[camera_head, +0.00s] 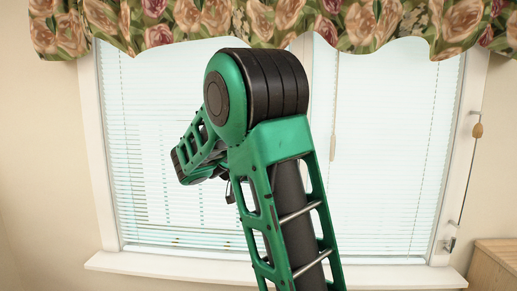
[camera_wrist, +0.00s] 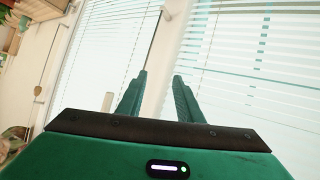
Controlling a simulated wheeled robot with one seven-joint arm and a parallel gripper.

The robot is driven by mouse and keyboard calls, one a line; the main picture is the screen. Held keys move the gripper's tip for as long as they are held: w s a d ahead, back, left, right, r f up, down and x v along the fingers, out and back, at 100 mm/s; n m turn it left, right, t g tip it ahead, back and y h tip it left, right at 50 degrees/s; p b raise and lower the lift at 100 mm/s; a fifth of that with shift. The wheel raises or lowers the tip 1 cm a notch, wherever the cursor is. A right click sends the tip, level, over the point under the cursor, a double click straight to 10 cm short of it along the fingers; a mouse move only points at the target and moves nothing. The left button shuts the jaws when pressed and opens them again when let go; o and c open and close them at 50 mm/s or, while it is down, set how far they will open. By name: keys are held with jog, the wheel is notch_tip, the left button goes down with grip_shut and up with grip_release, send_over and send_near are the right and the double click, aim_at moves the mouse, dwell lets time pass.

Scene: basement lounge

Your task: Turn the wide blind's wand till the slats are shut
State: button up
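The wide blind (camera_head: 150,120) covers the left part of the window in the camera_head view. Its slats show as thin separate lines with bright gaps, so they look open. It also fills the right of the wrist view (camera_wrist: 250,70), which looks roughly upside down. A thin wand (camera_head: 334,100) hangs just right of the window's middle post, in front of the narrower blind. A thin rod also shows near the post in the wrist view (camera_wrist: 152,45). My gripper (camera_wrist: 160,76) is open, with nothing visibly held. In the camera_head view my arm hides it and part of the wide blind.
The narrower blind (camera_head: 385,150) covers the window's right part. A cord with a wooden tassel (camera_head: 478,130) hangs by the right frame. A floral valance (camera_head: 270,20) crosses the top, a white sill (camera_head: 160,263) the bottom. A wooden cabinet (camera_head: 496,265) stands lower right.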

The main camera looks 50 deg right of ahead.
jog(key=w+a+r+m+t+h, duration=0.15)
jog(key=w+a+r+h, duration=0.25)
jog(key=w+r+h, duration=0.5)
jog(key=d+r+y, duration=0.2)
jog(key=d+y, duration=0.1)
jog(key=d, duration=0.7)
jog(key=shift+w+d, duration=0.15)
jog(key=shift+d, duration=0.2)
grip_shut()
